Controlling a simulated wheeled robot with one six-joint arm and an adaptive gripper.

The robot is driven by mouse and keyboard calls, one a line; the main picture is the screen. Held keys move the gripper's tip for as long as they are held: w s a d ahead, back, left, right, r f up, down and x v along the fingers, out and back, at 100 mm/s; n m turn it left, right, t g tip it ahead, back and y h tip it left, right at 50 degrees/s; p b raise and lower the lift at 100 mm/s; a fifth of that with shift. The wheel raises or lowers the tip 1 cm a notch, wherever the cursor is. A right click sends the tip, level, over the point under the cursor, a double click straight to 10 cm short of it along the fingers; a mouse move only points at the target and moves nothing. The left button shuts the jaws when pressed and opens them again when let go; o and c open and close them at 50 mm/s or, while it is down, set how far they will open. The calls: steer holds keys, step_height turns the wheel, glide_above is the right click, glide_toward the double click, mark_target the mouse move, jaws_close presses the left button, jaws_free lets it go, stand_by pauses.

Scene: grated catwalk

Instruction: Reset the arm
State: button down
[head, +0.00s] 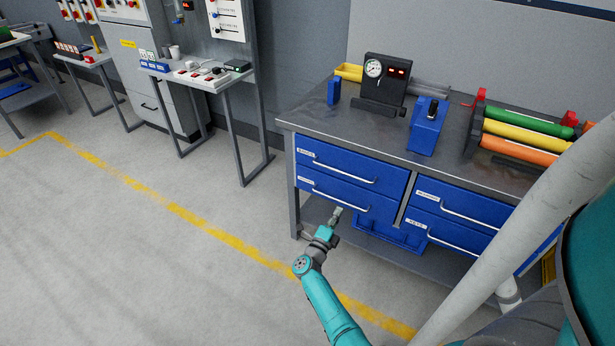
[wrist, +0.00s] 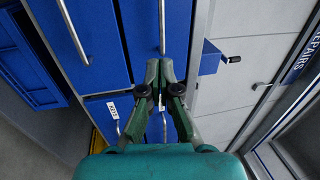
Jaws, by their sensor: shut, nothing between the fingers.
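My teal arm (head: 330,300) reaches forward from the bottom of the head view. My gripper (head: 336,215) is at its end, in front of the workbench's left-hand blue drawers. In the wrist view my gripper (wrist: 160,68) points at the blue drawer fronts, with its fingers shut and nothing between them. A drawer handle (wrist: 162,25) lines up just beyond the fingertips in that view. I cannot tell whether the fingertips touch it. All the drawers I see look closed.
The grey workbench (head: 330,122) carries a gauge box (head: 384,82), a blue device (head: 427,127) and a rack of coloured rolls (head: 520,140). A blue bin (head: 392,232) sits on its lower shelf. Side tables (head: 205,75) stand at the back left. The floor (head: 130,250) to the left is clear.

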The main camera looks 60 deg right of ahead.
steer(key=s+a+r+n+t+y, duration=0.1)
steer(key=s+a+n+t+y, duration=0.2)
steer(key=a+n+t, duration=0.5)
steer(key=s+a+n+t+y, duration=0.1)
steer(key=s+a+n+y, duration=0.25)
steer(key=a, duration=0.85)
steer(key=s+a+r+n+t+y, duration=0.1)
steer(key=s+a+n+t+y, duration=0.1)
steer(key=s+a+n+t, duration=0.45)
steer(key=s+a+r+n+g+y, duration=0.1)
steer(key=s+a+r+n+y, duration=0.5)
steer(key=a, duration=0.4)
steer(key=s+a+r+n+g+y, duration=0.1)
steer(key=s+a+r+n+y, duration=0.4)
steer(key=s+a+r+n, duration=0.4)
steer(key=shift+a+r+n+y, duration=0.35)
steer(key=shift+a+r+n, duration=0.15)
steer(key=shift+n, duration=0.5)
steer(key=shift+a+g, duration=0.15)
steer(key=shift+g, duration=0.1)
